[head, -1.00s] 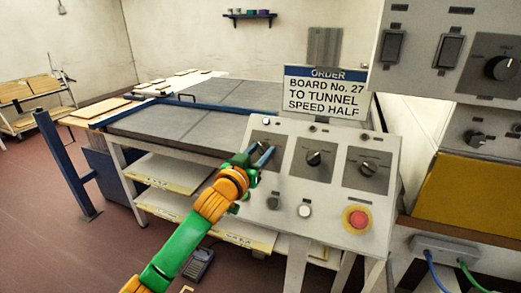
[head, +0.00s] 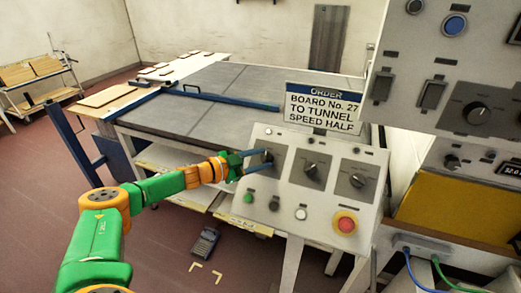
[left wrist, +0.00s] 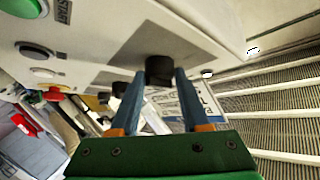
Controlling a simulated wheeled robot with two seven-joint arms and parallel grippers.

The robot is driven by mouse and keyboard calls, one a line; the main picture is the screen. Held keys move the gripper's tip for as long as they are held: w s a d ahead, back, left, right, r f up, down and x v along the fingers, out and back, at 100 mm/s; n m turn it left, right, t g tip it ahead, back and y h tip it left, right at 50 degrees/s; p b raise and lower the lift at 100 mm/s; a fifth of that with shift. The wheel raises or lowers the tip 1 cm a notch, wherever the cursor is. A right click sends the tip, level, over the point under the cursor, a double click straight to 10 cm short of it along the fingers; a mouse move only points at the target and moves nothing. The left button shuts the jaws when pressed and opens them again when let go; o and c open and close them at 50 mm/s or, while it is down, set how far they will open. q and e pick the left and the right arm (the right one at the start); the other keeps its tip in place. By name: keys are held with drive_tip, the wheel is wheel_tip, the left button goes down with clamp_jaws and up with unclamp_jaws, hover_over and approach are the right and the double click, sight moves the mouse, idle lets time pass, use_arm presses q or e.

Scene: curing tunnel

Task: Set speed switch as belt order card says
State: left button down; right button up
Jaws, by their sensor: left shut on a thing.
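The order card (head: 324,106) stands above the control panel and reads "BOARD No. 27 TO TUNNEL SPEED HALF". The sloped panel (head: 285,222) carries three dark rotary switches in a row: a left one, a middle one (head: 312,170) and a right one (head: 357,180). My left gripper (head: 254,163) is at the left switch. In the left wrist view its two blue fingers are on either side of a black knob (left wrist: 159,70), shut on it. The knob's pointer and its label are hidden or too small to read. My right gripper is not in view.
Below the switches are a green button (head: 248,196), a dark button, a white button (head: 301,213) and a red emergency button (head: 346,223). A grey-topped table (head: 185,115) stands behind. A control box (head: 448,92) overhangs at right.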

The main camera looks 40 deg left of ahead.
use_arm(q)
drive_tip(key=shift+w+r+m+g+h+p, duration=0.1)
drive_tip(key=shift+r+m+g+h+p, duration=0.1)
drive_tip(key=shift+m+g+h+p, duration=0.45)
drive_tip(key=shift+m+y, duration=0.25)
drive_tip(key=shift+m, duration=0.1)
drive_tip(key=c, duration=0.7)
unclamp_jaws()
drive_tip(key=shift+f, duration=0.1)
drive_tip(key=o, duration=0.3)
drive_tip(key=shift+w+f, duration=0.1)
